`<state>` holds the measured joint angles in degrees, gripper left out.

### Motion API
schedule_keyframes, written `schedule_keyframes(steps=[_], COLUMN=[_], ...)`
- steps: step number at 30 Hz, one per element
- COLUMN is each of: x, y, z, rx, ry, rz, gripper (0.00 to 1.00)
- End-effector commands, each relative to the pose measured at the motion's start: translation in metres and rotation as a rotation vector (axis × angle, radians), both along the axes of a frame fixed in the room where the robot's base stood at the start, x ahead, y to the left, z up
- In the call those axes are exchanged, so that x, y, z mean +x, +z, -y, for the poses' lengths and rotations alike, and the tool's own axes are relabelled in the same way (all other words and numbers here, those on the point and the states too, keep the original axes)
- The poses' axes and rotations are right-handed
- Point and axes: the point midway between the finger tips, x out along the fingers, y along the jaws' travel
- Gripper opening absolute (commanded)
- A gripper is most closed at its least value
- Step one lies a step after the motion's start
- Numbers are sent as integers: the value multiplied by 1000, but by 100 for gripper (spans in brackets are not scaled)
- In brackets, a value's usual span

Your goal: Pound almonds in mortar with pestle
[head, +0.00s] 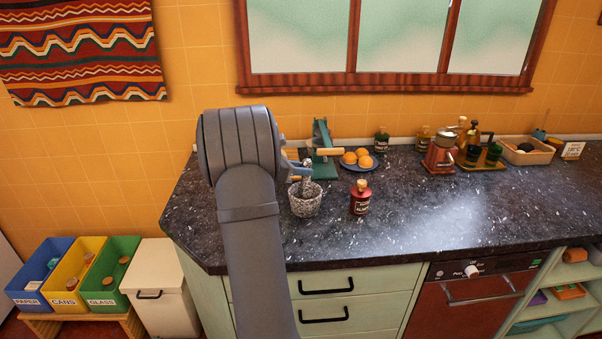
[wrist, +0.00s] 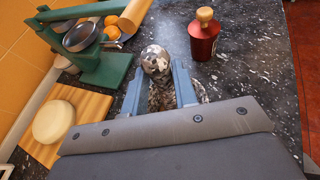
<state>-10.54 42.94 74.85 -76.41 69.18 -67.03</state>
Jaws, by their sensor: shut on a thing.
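The grey speckled stone mortar (head: 305,205) stands on the dark countertop near its left part. My gripper (head: 302,176) is just above it, shut on the pestle (head: 307,187). In the wrist view the pestle's round speckled knob (wrist: 155,60) shows between the fingertips of my gripper (wrist: 156,80). Part of the mortar (wrist: 160,98) shows below, between the fingers. The pestle's lower end seems to be in or over the mortar; its contact with the bowl is hidden. No almonds are visible, as the mortar's inside is hidden.
A red bottle (head: 360,201) with a cork stands close right of the mortar. A green press (head: 324,150) and a plate of oranges (head: 357,162) are behind. A cutting board (wrist: 70,125) with a pale round lies nearby. The counter's right front is clear.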

Motion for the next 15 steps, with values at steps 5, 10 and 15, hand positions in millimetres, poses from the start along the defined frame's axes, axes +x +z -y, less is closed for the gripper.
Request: schedule_keyframes(steps=[5,10,15], x=[0,0,0], y=[1,1,-6], z=[0,0,0], rx=[0,0,-1], ry=[1,1,0], rz=[2,2,0], gripper=[0,0,0])
